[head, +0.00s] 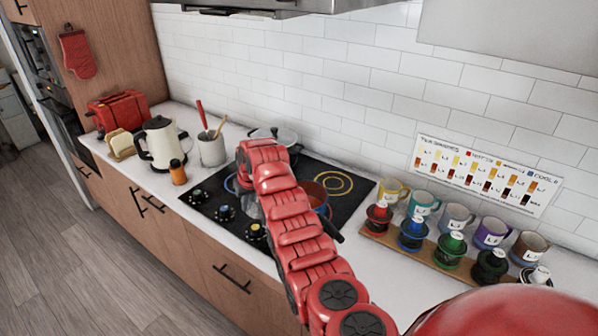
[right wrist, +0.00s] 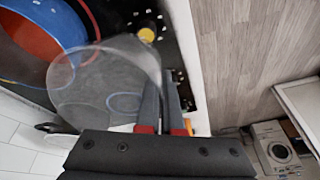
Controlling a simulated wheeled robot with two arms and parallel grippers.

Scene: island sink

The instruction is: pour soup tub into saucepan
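A saucepan with a blue wall and orange-red inside (head: 316,196) sits on the black cooktop, partly hidden behind my right arm. It also shows at the upper left of the right wrist view (right wrist: 40,30). The soup tub is a clear, round container (right wrist: 95,90) in the right wrist view, beside the saucepan in the picture. My right gripper (right wrist: 164,100) has its fingers close together at the tub's edge and seems to hold its wall. I cannot tell what the tub contains. In the head view the right gripper's tips (head: 246,190) are mostly hidden by the arm. My left gripper is not in view.
A lidded pot (head: 275,135) stands at the back of the cooktop (head: 208,194). A kettle (head: 161,143), a utensil crock (head: 212,150) and an orange-brown bottle (head: 178,172) stand to the left.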

